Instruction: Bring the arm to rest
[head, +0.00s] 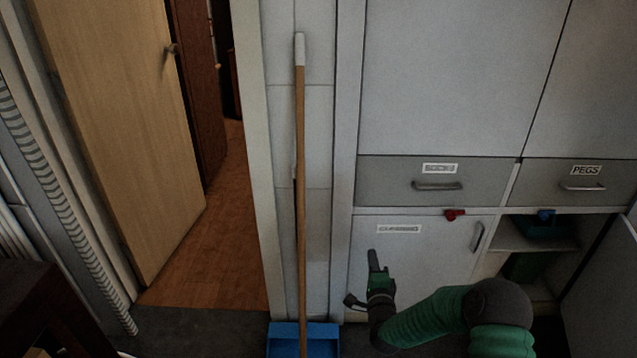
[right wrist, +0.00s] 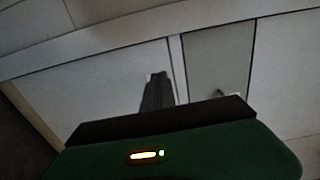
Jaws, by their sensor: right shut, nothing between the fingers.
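My right arm comes in from the lower right in the head view, with a green sleeve and dark joints. Its right gripper (head: 373,262) points up in front of the lower cabinet door, with its fingers together and nothing between them. In the right wrist view the shut fingers of this gripper (right wrist: 156,80) show dark against pale cabinet fronts. I cannot tell whether it touches the door. My left gripper is in neither view.
A broom (head: 300,180) stands upright by a blue dustpan (head: 285,342). A labelled cabinet door (head: 400,260) is shut; the compartment (head: 530,238) at its right stands open. Drawers (head: 410,185) are above. A wooden door (head: 120,130) stands open at left, with clear floor (head: 225,240) in the doorway.

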